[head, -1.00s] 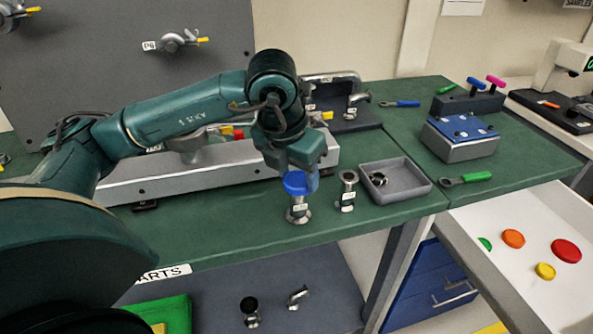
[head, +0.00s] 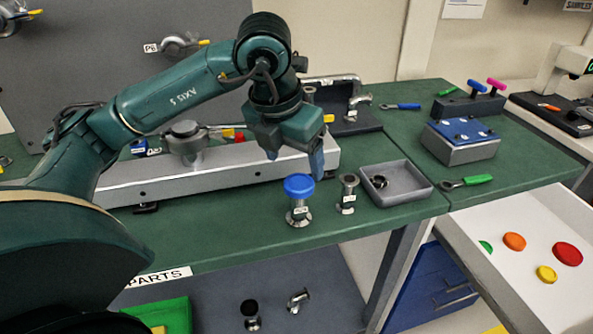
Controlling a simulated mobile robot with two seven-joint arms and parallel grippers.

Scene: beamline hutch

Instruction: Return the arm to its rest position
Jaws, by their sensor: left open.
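My left arm comes in from the left over the green bench. Its gripper (head: 294,164) is open and empty, with its blue-grey fingers pointing down. It hangs above and behind a metal flanged fitting (head: 299,212) that stands upright with a blue cap (head: 299,185) on top. The gripper appears clear of the cap. My right gripper does not show in this view.
An uncapped metal fitting (head: 347,194) and a grey tray (head: 417,183) holding a small part stand to the right. A metal rail (head: 222,171) with a valve (head: 187,139) lies behind. An open white drawer (head: 510,264) holds several coloured caps.

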